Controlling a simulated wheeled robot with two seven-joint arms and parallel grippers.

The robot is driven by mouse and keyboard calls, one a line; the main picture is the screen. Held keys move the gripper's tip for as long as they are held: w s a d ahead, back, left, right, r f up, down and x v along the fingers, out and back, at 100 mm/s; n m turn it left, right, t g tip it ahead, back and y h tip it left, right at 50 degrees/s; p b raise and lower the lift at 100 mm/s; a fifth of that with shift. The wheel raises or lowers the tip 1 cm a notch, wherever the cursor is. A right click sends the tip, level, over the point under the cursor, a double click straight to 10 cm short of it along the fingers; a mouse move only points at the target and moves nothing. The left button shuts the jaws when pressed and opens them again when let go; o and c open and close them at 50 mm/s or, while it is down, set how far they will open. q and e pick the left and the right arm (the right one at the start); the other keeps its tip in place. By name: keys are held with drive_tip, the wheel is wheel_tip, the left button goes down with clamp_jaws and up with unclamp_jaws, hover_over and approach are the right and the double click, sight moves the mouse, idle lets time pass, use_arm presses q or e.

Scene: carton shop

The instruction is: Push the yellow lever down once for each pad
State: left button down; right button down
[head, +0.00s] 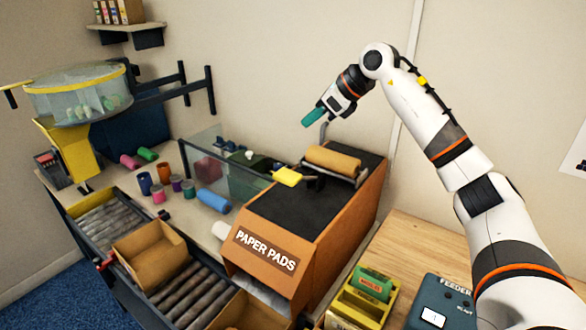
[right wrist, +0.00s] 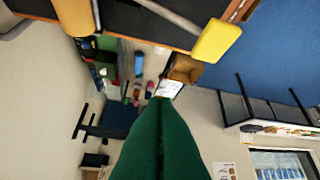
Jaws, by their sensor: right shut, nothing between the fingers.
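The yellow lever handle (head: 287,176) sticks out over the black top of the orange-brown PAPER PADS machine (head: 267,250). It also shows large at the top of the right wrist view (right wrist: 216,40), on a grey bar. My right gripper (head: 308,121) is shut and empty, its teal fingers pointing down-left. It is in the air above the back of the machine, above and apart from the yellow handle. In the right wrist view its green fingers (right wrist: 162,105) lie together. My left gripper is out of view.
A brown roll (head: 333,159) sits on the machine. An open carton (head: 150,254) stands on the roller conveyor (head: 180,293), with another (head: 250,312) nearer. A yellow tray (head: 352,305) and a dark FEEDER box (head: 438,303) are at front right. Several coloured cylinders stand behind the conveyor.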

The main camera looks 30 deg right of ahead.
drive_tip(key=b, duration=0.8)
hover_over(302, 179)
drive_tip(key=w+d, duration=0.2)
drive_tip(key=w, duration=0.1)
wheel_tip(302, 179, down, 8)
drive_tip(key=shift+s+a, duration=0.3)
drive_tip(key=shift+f, duration=0.15)
idle(0.8)
drive_tip(key=shift+a+f+b, duration=0.2)
drive_tip(key=shift+f+b, duration=0.05)
drive_tip(key=shift+b, duration=0.1)
